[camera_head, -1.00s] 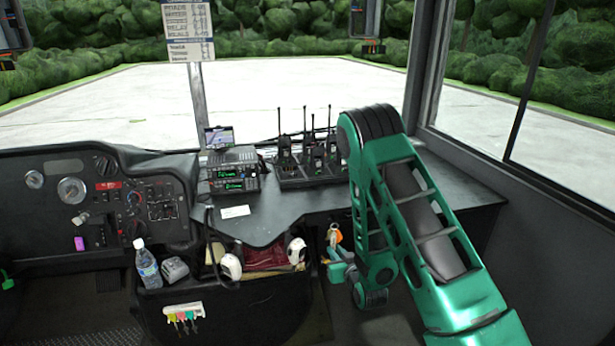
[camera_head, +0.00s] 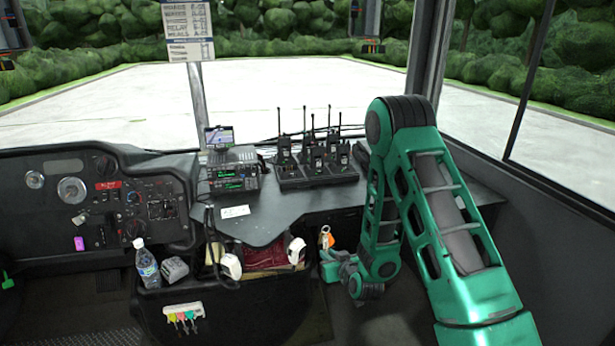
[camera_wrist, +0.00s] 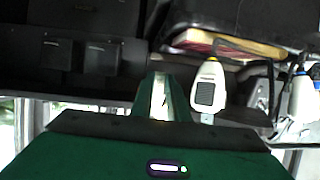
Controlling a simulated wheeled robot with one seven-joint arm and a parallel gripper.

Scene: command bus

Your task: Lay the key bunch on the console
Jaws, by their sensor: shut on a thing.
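The key bunch (camera_head: 326,238) shows as an orange tag with pale metal in the head view, at the front edge of the console (camera_head: 275,222). My gripper (camera_head: 327,257) is shut on it, just right of the hand microphones and below the console top. In the wrist view the jaws (camera_wrist: 163,100) close around a pale piece, mostly hidden between the fingers. I cannot make out the single keys.
Several radios stand in a charger (camera_head: 317,178) at the back, beside a radio unit (camera_head: 233,170). A white card (camera_head: 235,211) lies on the console. White hand microphones (camera_head: 231,265) hang at its front, near a bottle (camera_head: 147,265). The front middle of the top is bare.

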